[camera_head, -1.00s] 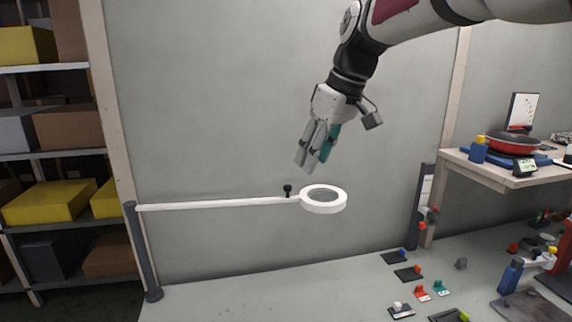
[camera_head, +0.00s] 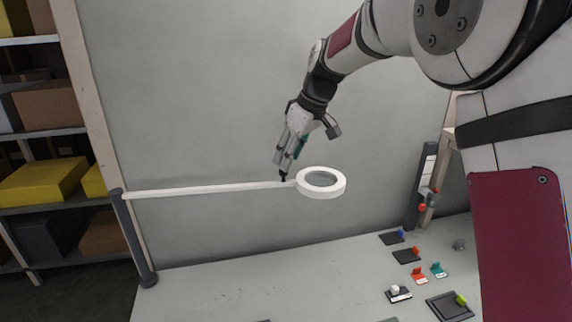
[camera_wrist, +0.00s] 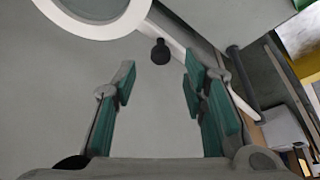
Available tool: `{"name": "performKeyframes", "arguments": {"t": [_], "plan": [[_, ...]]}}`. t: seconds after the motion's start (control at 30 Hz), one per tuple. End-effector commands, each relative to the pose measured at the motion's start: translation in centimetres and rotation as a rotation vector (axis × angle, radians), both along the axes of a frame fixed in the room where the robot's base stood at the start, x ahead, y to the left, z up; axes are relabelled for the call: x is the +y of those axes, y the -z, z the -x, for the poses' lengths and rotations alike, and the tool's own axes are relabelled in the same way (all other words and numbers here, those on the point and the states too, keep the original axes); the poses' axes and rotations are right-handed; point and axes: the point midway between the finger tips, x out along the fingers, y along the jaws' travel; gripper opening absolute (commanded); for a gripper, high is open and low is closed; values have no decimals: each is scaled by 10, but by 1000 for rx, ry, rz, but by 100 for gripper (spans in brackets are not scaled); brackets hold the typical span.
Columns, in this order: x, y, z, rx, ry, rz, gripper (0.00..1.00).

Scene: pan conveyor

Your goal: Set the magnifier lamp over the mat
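The magnifier lamp has a white ring head (camera_head: 334,188) with a clear lens, on a long white arm (camera_head: 200,189) reaching from a grey post (camera_head: 133,235) at the left. A small black knob (camera_head: 284,178) stands on the arm beside the ring. My gripper (camera_head: 281,166) points down just over this knob. In the wrist view my gripper (camera_wrist: 159,75) is open, its green-padded fingers apart. The knob (camera_wrist: 160,52) shows ahead, in line with the gap between them, and the ring (camera_wrist: 105,28) is at upper left. I cannot make out the mat for certain; my arm hides the right side.
A grey bench (camera_head: 260,290) lies below the lamp, mostly clear at left and middle. Several small coloured parts on dark pads (camera_head: 406,256) and a dark tray (camera_head: 440,309) sit at right. A shelf (camera_head: 50,138) with boxes stands at far left.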

Motion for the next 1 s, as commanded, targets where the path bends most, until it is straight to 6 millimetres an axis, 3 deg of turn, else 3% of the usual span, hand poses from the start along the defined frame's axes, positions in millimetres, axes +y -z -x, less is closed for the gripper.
{"name": "performKeyframes", "arguments": {"t": [0.23,0.63,0.67,0.83,1.0], "plan": [[10,30,-7,2,-2,1,39],[12,37,-10,0,0,0,39],[12,37,-10,0,0,0,37],[12,37,-10,0,0,0,0],[12,37,-10,0,0,0,0]]}}
